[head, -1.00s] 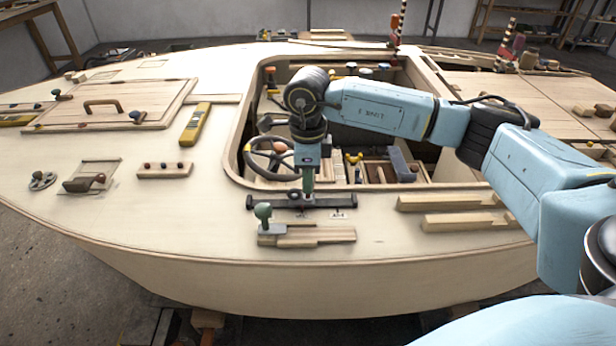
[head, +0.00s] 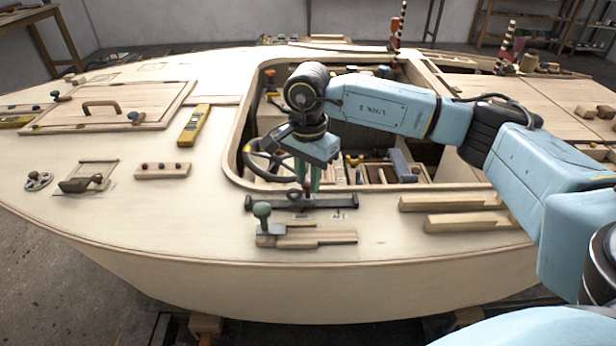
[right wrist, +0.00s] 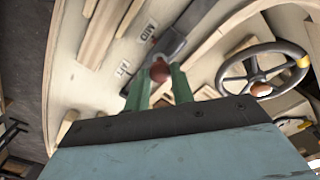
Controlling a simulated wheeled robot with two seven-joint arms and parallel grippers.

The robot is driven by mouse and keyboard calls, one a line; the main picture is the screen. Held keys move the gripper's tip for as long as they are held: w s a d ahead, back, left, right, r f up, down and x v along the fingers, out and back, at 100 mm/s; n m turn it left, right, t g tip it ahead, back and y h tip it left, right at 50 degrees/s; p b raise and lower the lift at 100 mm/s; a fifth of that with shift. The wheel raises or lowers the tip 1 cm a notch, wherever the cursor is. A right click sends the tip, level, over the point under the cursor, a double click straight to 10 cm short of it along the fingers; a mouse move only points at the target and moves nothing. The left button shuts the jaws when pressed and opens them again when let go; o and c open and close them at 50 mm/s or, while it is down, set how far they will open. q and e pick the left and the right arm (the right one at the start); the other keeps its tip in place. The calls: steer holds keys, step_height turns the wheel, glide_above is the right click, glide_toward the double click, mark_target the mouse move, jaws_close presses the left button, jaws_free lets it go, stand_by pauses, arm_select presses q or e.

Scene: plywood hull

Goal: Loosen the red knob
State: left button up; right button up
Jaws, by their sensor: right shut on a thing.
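The red knob (right wrist: 159,71) shows in the right wrist view between the green fingers of my right gripper (right wrist: 160,78). It sits on a dark grey bar (right wrist: 178,42) on the pale plywood deck. In the head view my right gripper (head: 306,194) points down at the middle of this bar and is shut on the knob, its fingers hiding most of it. The bar also shows in the head view (head: 340,203), with small printed labels on the deck in front of it. My left gripper is in neither view.
The open cockpit with a dark steering wheel (head: 256,160) lies behind. Wooden strips (head: 465,221) lie to the right.

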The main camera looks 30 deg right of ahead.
mark_target(308, 183)
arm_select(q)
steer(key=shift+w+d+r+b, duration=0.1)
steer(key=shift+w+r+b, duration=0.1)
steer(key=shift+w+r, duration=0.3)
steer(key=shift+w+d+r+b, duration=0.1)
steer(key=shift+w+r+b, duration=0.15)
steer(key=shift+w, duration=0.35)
arm_select(e)
steer(key=n, duration=0.5)
steer(key=shift+s+f, duration=0.1)
steer(key=shift+f, duration=0.1)
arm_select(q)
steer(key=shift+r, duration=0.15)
arm_select(e)
steer(key=o, duration=0.9)
steer(key=shift+o, duration=0.5)
steer(key=shift+r, duration=0.1)
steer(key=shift+r, duration=0.55)
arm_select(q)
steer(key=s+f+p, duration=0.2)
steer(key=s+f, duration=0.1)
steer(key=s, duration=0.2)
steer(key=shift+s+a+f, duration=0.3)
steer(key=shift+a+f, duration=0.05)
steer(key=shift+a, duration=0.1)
arm_select(e)
step_height(308, 183, up, 12)
steer(key=shift+r, duration=0.15)
